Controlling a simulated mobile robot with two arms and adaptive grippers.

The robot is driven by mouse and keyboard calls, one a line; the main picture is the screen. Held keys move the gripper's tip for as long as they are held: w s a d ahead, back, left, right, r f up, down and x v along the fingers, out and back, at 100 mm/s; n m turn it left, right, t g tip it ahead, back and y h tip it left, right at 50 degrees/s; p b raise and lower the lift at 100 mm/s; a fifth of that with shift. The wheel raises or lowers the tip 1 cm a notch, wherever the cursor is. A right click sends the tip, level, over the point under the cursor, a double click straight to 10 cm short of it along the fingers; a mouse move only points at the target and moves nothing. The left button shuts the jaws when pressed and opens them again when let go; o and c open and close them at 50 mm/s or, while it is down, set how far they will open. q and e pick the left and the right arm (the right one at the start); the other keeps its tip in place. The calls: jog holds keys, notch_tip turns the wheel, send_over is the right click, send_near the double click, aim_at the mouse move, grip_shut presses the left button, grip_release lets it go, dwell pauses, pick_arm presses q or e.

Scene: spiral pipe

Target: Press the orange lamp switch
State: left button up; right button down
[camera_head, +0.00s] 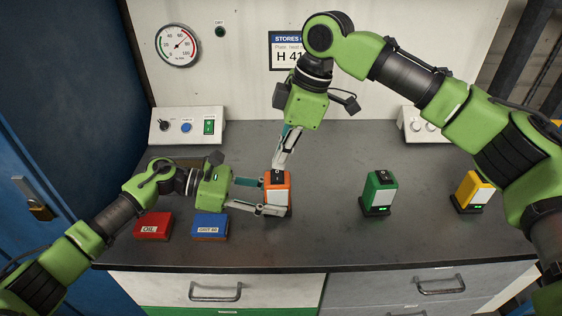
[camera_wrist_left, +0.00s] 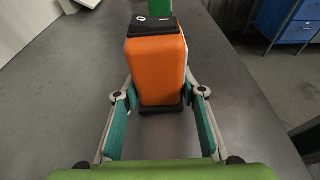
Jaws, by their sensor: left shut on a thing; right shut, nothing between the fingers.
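The orange lamp (camera_head: 277,193) stands upright on the grey worktop, with a black top that carries the switch (camera_head: 277,175). In the left wrist view the orange lamp (camera_wrist_left: 157,70) fills the space between the fingers. My left gripper (camera_head: 262,196) is shut on its body from the left. My right gripper (camera_head: 279,166) points down from above, its fingers shut and empty, with the tips at or just above the lamp's top. I cannot tell whether they touch the switch, as the tips partly hide it.
A green lamp (camera_head: 379,192) and a yellow lamp (camera_head: 473,191) stand to the right. A red box (camera_head: 153,225) and a blue box (camera_head: 210,226) lie at the front left, below my left arm. A control panel (camera_head: 187,126) stands at the back left. The worktop between the orange and green lamps is clear.

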jog(key=s+v, duration=0.2)
jog(key=v, duration=1)
jog(key=shift+a, duration=0.2)
pick_arm(q)
jog(key=o, duration=0.9)
